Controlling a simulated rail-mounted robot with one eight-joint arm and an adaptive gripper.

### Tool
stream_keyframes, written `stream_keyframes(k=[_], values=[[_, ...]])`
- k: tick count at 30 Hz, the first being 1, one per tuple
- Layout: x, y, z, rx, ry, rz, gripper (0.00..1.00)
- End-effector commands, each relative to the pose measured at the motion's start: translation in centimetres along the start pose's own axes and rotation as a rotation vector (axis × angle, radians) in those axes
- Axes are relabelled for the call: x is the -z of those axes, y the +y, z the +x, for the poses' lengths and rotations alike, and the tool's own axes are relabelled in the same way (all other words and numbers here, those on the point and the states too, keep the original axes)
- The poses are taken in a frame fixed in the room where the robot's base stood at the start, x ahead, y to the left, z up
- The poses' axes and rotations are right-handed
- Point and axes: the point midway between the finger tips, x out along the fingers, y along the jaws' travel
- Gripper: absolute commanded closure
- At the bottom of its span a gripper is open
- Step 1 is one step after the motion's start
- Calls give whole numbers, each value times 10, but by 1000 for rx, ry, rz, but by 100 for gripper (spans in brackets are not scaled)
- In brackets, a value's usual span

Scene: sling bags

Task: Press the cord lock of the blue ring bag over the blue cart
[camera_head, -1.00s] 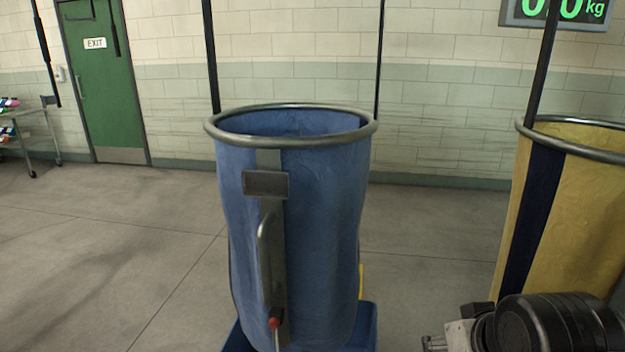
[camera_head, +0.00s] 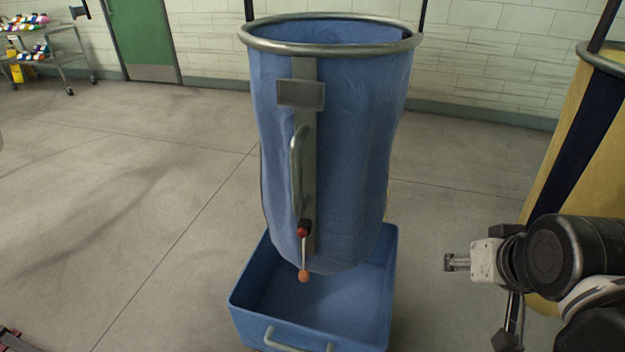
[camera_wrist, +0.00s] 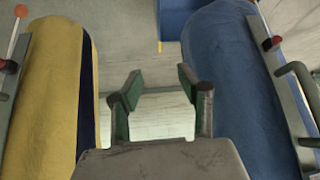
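The blue ring bag (camera_head: 345,150) hangs from a metal ring, with a grey strip, a plate and a handle on its front. Its cord lock (camera_head: 303,231) has a red button low on the strip, and a cord with an orange ball hangs below. The blue cart (camera_head: 252,308) stands under the bag. My gripper (camera_head: 457,262) is right of the bag, apart from it. In the wrist view my gripper (camera_wrist: 160,88) is open and empty between the bags, with the blue bag (camera_wrist: 230,75) and its red cord lock (camera_wrist: 272,42) on the right.
A yellow ring bag (camera_head: 598,150) with a dark stripe hangs at the right, behind my arm; it also shows in the wrist view (camera_wrist: 50,100). A trolley with colourful items (camera_head: 45,55) stands far left, near a green door (camera_head: 140,35).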

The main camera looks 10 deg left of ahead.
Motion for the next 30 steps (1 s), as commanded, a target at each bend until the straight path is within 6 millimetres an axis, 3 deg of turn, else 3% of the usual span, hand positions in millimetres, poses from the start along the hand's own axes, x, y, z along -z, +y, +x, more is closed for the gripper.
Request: stream_keyframes(k=[14,22,30], values=[[0,0,0,0,0,0,64],[0,0,0,0,0,0,98],[0,0,0,0,0,0,100]])
